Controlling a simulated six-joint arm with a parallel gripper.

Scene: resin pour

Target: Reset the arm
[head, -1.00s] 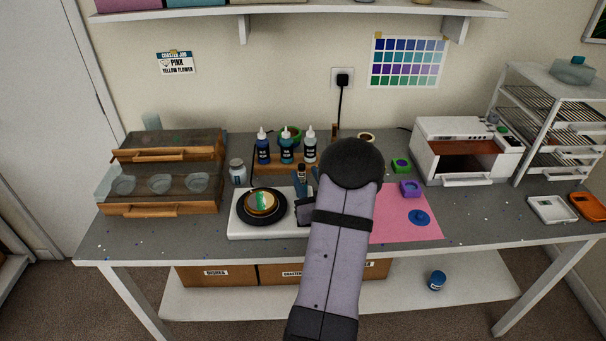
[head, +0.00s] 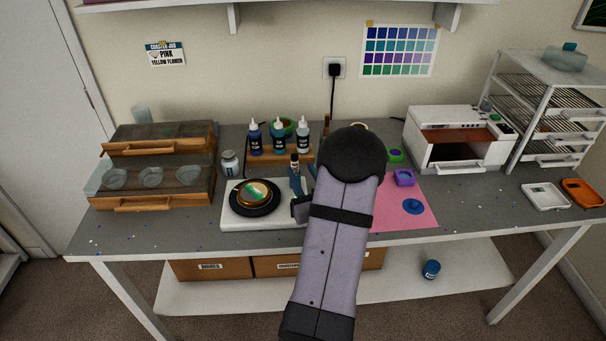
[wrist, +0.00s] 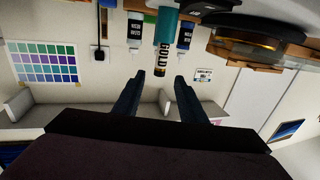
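My arm (head: 338,235) reaches over the middle of the bench and hides part of it. My gripper (head: 304,180) is over the right side of the white turntable base (head: 236,222). In the wrist view its two dark blue fingers (wrist: 157,82) stand apart with nothing between them. A dark bottle marked GOLD (wrist: 161,52) stands beyond the fingertips. On the black turntable (head: 273,206) sits a round mould with a gold rim (head: 244,203) and a green and white streak inside.
Several dye bottles (head: 278,140) stand in a wooden rack behind the turntable. A jar (head: 229,163) and mould drawers (head: 165,203) are to the left. A pink mat (head: 415,218), a white oven (head: 440,158) and a wire rack (head: 555,125) are to the right. A blue jar (head: 432,270) is on the lower shelf.

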